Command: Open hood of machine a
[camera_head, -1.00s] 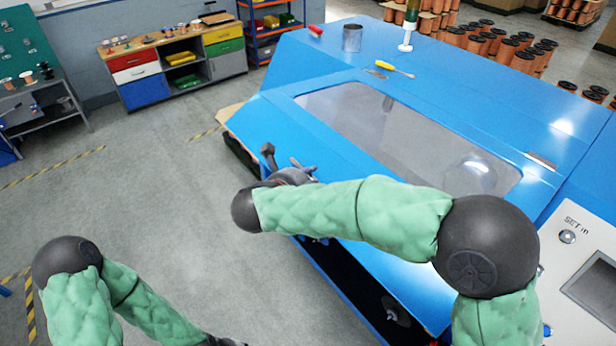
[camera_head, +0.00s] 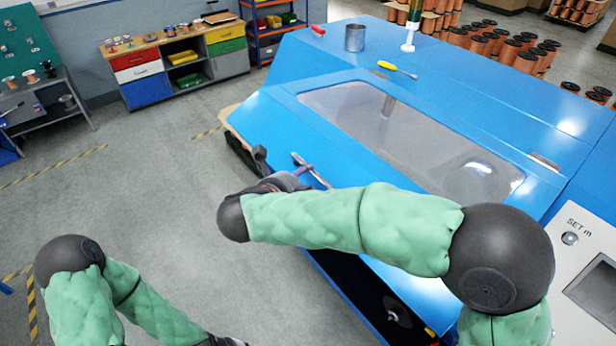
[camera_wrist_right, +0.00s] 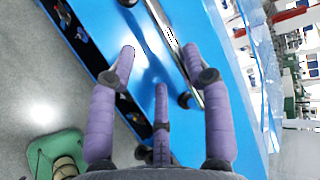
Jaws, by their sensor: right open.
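Machine a is the large blue machine, and its sloped blue hood (camera_head: 290,130) with a long clear window is down. In the right wrist view a silver handle bar (camera_wrist_right: 162,22) runs across the blue front face, with a dark mount near its lower end. A dark handle end (camera_head: 261,157) shows in the head view. My right gripper (camera_head: 308,168) is at the hood's front. In the wrist view its purple fingers (camera_wrist_right: 159,62) are spread, empty; the right finger overlaps the bar, and contact cannot be told. My left gripper is outside the frame; only its arm shows.
A yellow screwdriver (camera_head: 397,69), a metal cup (camera_head: 355,38) and a signal lamp (camera_head: 410,35) stand or lie on the machine top. A control panel (camera_head: 585,265) is at right. Copper spools (camera_head: 490,42) stand behind.

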